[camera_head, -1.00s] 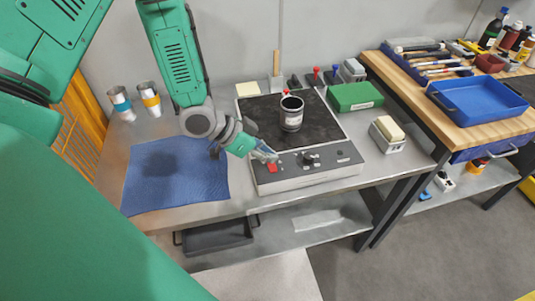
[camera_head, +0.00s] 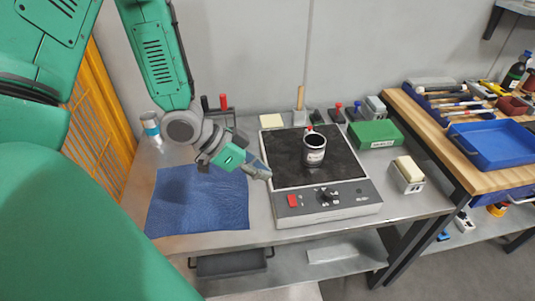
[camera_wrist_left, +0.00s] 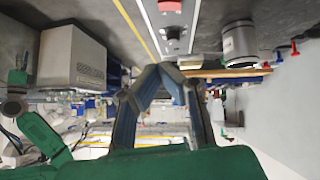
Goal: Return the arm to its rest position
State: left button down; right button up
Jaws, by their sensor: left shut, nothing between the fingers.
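My left arm hangs in from the upper left in the head view, with a green upper link and a grey wrist. Its left gripper (camera_head: 262,173) is shut and empty, beside the left edge of the hot plate (camera_head: 365,206). In the left wrist view the two gripper fingers (camera_wrist_left: 163,72) meet at their tips with nothing between them. The plate's red switch (camera_head: 293,200) is to the right of and nearer than the fingertips, apart from them. A dark-filled metal can (camera_head: 314,155) stands upright on the plate. My right gripper is not in view.
A blue cloth (camera_head: 198,205) lies left of the plate, below the wrist. A banded silver cup (camera_head: 151,125) and a rack with red and black handles (camera_head: 218,105) stand behind it. A green box (camera_head: 375,134) and a sponge holder (camera_head: 407,180) are to the right.

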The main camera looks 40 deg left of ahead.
pick_arm(q)
jog(key=s+f+n+g+y, duration=0.1)
jog(key=s+f, duration=0.1)
jog(key=f, duration=0.2)
jog(key=s+d+f+n+y, duration=0.1)
jog(key=s+f+n, duration=0.1)
jog(key=s+f, duration=0.1)
jog(key=s+d+f+n+g+y, duration=0.1)
jog(key=s+f, duration=0.1)
jog(key=f, duration=0.2)
jog(key=shift+s+f+n+g, duration=0.3)
jog(key=shift+s+f+n, duration=0.05)
jog(key=shift+f+n, duration=0.05)
jog(key=s+f+n+g+y, duration=0.35)
jog(key=s+f, duration=0.45)
jog(key=s, duration=0.5)
notch_tip(320, 180, down, 5)
jog(key=w+d+m+b, duration=0.1)
jog(key=w+b, duration=0.1)
jog(key=b, duration=0.5)
jog(key=shift+w+f+t, duration=0.15)
jog(key=shift+w+t, duration=0.2)
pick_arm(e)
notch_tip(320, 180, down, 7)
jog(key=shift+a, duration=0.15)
